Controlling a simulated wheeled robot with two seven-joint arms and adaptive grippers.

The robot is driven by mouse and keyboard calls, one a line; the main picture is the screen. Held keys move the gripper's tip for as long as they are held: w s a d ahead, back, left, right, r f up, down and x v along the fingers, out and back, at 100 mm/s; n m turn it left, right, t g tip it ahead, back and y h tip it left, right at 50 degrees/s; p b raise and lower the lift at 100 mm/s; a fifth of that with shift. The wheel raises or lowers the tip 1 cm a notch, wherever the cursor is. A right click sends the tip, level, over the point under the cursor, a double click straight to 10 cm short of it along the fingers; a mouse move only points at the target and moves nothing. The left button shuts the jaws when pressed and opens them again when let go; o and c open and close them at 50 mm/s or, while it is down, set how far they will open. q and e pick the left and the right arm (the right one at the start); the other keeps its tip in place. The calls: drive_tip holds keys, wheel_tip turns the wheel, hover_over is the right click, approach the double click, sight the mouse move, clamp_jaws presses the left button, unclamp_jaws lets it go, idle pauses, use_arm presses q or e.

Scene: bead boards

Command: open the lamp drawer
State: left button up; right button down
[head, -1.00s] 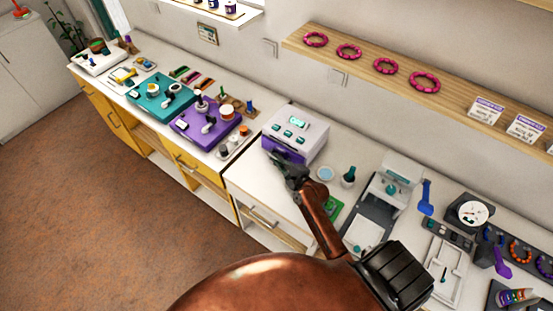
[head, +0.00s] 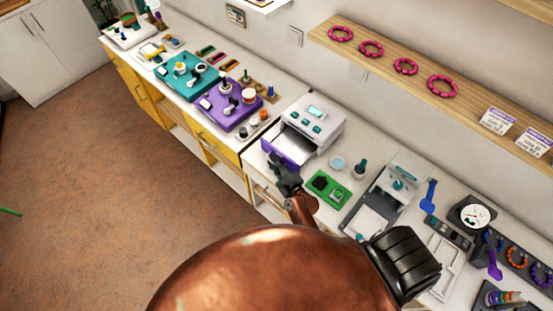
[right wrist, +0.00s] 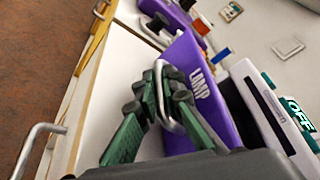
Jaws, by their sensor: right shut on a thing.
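The lamp drawer (head: 276,152) has a purple front and belongs to the white box-shaped device (head: 322,122) with teal buttons. It stands pulled out toward me, and its light inside shows in the head view. In the right wrist view, the purple front (right wrist: 200,118) carries white lettering and a metal loop handle (right wrist: 159,75). My right gripper (head: 277,162) is at the drawer front, its green fingers (right wrist: 166,97) shut on the handle. My left gripper is not in view.
A green tray (head: 328,187), a small blue dish (head: 338,162) and a cup (head: 359,170) stand to the right on the counter. A purple board (head: 222,117) lies to the left. A shelf with pink rings (head: 406,67) is above.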

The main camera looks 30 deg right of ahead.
drive_tip(key=shift+f, duration=0.1)
drive_tip(key=c, duration=2.3)
unclamp_jaws()
drive_tip(key=v, duration=1.2)
